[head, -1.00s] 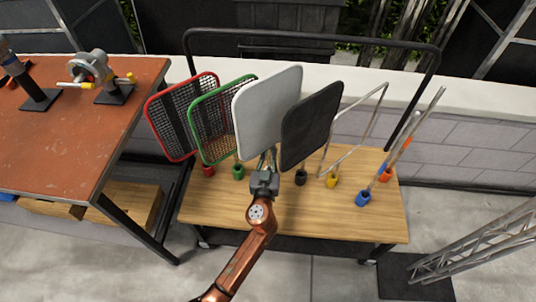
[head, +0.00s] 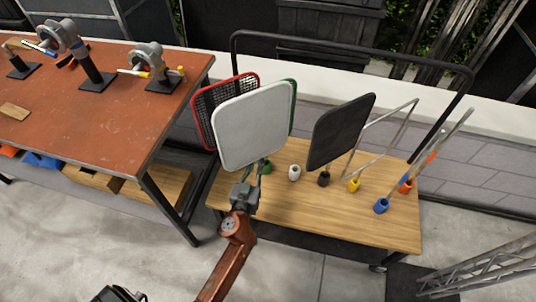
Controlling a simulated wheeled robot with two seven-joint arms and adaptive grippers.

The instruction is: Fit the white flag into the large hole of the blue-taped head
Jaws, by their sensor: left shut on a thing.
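My left gripper (head: 254,174) is shut on the stem of the white flag (head: 255,125), just below its panel. The flag is upright, clear of the white holder (head: 294,173), which stands empty on the wooden cart. The panel hides parts of the red and green flags behind it. Several grip heads stand on the red table at upper left. A blue part shows at the left of the middle head (head: 66,38), which seems the blue-taped one; the hole is too small to make out. My right gripper is out of view.
The wooden cart (head: 350,230) holds a black flag (head: 340,132), a wire frame and rods in coloured holders. Its black rail (head: 350,45) rises behind. The red table (head: 110,130) has free room in front of the heads. A truss stands at lower right.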

